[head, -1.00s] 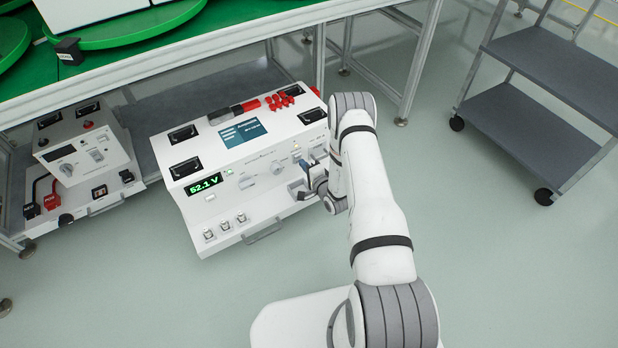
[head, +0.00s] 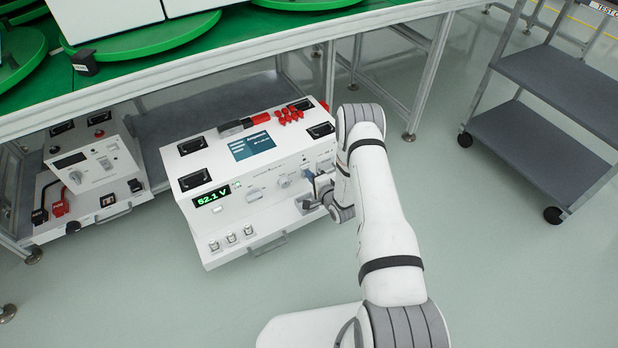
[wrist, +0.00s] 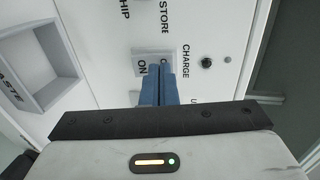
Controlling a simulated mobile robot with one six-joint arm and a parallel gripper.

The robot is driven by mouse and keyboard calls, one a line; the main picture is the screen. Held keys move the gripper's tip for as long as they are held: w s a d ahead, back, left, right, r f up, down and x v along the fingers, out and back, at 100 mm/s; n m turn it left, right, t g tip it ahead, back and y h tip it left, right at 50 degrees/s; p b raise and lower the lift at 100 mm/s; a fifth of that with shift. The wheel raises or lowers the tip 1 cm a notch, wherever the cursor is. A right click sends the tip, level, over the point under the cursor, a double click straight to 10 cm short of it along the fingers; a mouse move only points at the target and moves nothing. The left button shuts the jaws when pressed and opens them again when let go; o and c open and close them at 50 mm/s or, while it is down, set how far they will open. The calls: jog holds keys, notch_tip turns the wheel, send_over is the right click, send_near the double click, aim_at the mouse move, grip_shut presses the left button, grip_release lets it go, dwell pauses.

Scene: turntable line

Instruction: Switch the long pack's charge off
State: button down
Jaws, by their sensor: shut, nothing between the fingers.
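The long pack (head: 285,183) is a white case on the shelf below the bench, with a green 52.1 V readout (head: 211,196) on its front panel. My gripper (head: 311,178) is at the right part of that panel. In the wrist view its blue fingers (wrist: 160,78) are together and empty, with their tips over a pale rocker switch (wrist: 143,62) beside the printed word CHARGE.
A dark round knob or lamp (wrist: 207,62) sits beside the CHARGE label. Another white unit (head: 95,165) stands left of the pack. A grey cart (head: 545,140) is at the right; the floor between is clear.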

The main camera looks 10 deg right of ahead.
jog(key=r+p+v, duration=0.1)
jog(key=p+v, duration=0.2)
jog(key=v, duration=1)
jog(key=shift+r+p, duration=0.3)
jog(key=shift+p, duration=0.1)
jog(key=shift+s, duration=0.1)
jog(key=w+d+r+n+g+h+p, duration=0.1)
jog(key=w+r+n+g+h+p, duration=0.3)
jog(key=r, duration=1.1)
jog(key=w+d+r+n+p, duration=0.1)
jog(key=d+r+n+p, duration=0.15)
jog(key=r+p, duration=0.75)
jog(key=s+a+r+n+g+h+p, duration=0.15)
jog(key=s+r, duration=0.35)
jog(key=r, duration=0.7)
jog(key=s+r+n+g+h+p, duration=0.15)
jog(key=s+r, duration=0.25)
jog(key=r, duration=0.8)
jog(key=s+a+r+n+g+y+p, duration=0.1)
jog(key=s+r+p, duration=0.3)
jog(key=s+r, duration=0.5)
jog(key=s+a+r+n+g+p, duration=0.3)
jog(key=s+r, duration=0.6)
jog(key=s, duration=0.5)
jog(key=shift+g+y+p, duration=0.3)
jog(key=shift+y+p, duration=0.05)
jog(key=shift+y, duration=0.05)
jog(key=shift+w+a+n, duration=0.1)
jog(key=shift+a+n, duration=0.05)
jog(key=shift+n, duration=0.1)
